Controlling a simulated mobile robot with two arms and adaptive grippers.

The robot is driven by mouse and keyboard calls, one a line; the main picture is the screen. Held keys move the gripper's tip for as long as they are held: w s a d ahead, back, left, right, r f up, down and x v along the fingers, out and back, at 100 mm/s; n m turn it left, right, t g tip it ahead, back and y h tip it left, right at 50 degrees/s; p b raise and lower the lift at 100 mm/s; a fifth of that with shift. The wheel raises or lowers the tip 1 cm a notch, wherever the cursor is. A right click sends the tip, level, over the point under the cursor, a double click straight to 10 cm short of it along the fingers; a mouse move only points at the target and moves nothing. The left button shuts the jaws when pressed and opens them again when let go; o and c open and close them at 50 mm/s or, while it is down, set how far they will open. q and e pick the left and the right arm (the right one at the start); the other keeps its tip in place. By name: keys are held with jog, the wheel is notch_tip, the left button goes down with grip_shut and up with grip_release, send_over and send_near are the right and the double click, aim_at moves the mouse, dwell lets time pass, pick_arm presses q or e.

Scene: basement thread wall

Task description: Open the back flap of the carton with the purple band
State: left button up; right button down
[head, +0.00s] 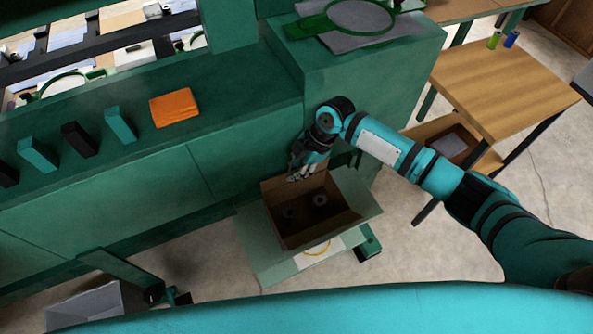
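A brown carton (282,230) stands on a low green platform beside the green cabinet, seen from above. Its top is open to view, with two small round dark-centred items (320,199) inside. A flap (357,196) spreads outward on the right side. No purple band shows on the sides I can see. My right gripper (301,174) is at the carton's back edge, pointing down, with its grey fingertips close to or touching the rim. I cannot tell whether it touches, or how the back flap lies behind it. My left gripper is not in view.
The green cabinet (240,160) rises right behind the carton. A wooden table (500,85) stands at right. A grey bin (85,308) is at lower left.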

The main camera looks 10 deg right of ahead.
jog(key=c, duration=1.5)
grip_release()
jog(key=v, duration=1.2)
